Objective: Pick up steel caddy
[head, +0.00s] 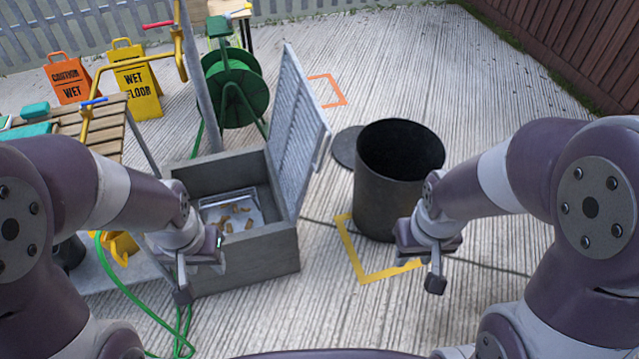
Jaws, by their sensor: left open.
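A shiny metal tray-like container, which looks like the steel caddy (262,216), sits inside an open grey box (262,262). Several small tan pieces lie in it. Its near left part is hidden by my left arm. My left gripper (201,278) is open and empty at the near left side of the box, apart from the caddy. My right gripper (420,271) is open and empty in front of the black bin, to the right of the box.
The box's ribbed lid (297,130) stands raised on its right side. A black bin (385,195) stands near a yellow floor marking (385,272). A green hose reel (233,85) is behind the box; green hose (130,295) lies at left. A slatted bench (90,122) is far left.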

